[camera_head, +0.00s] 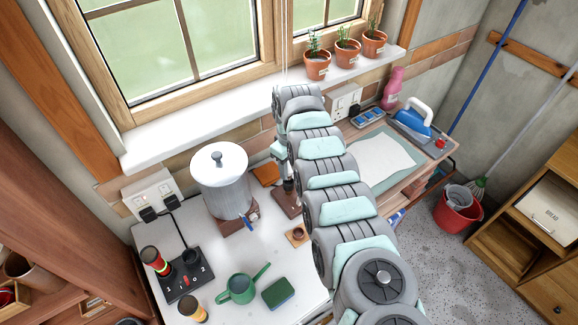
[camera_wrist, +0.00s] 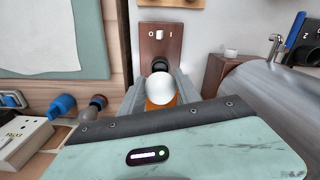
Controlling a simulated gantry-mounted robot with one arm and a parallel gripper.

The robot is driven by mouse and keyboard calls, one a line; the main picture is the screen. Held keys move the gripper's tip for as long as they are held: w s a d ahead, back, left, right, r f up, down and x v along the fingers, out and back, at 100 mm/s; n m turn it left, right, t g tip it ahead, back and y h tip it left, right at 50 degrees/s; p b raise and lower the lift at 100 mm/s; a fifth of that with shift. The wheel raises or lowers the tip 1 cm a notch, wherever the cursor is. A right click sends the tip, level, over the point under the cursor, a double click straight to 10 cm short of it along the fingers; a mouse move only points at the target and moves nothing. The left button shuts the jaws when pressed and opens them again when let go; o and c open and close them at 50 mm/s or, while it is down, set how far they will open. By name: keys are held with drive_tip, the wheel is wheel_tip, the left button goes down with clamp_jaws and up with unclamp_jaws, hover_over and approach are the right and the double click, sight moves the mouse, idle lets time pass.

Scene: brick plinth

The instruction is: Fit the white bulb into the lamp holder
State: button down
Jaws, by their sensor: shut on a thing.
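The white bulb (camera_wrist: 160,89) shows in the wrist view between the grey fingers of my gripper (camera_wrist: 162,84), which is shut on it. The dark round lamp holder (camera_wrist: 160,64) sits on a brown base (camera_wrist: 157,46) with a white switch, just beyond the bulb in the wrist view. The bulb partly overlaps the holder there, and I cannot tell whether they touch. In the head view, the brown base (camera_head: 286,204) stands on the white worktop, with my gripper (camera_head: 282,170) close by at its back. I cannot make out the bulb in the head view.
A large metal urn (camera_head: 220,182) stands left of the lamp base. An orange item (camera_head: 265,174) lies behind it, and a small wooden square (camera_head: 297,235) in front. A green watering can (camera_head: 240,288) and sponge (camera_head: 278,293) are nearer. The windowsill (camera_head: 200,115) runs behind.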

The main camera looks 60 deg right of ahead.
drive_tip(key=shift+f+b, duration=1.05)
drive_tip(key=shift+f, duration=0.8)
idle(0.7)
drive_tip(key=c, duration=0.8)
unclamp_jaws()
drive_tip(key=shift+r, duration=0.1)
wheel_tip(320, 180, up, 11)
drive_tip(key=shift+f+b, duration=0.15)
drive_tip(key=shift+b, duration=0.95)
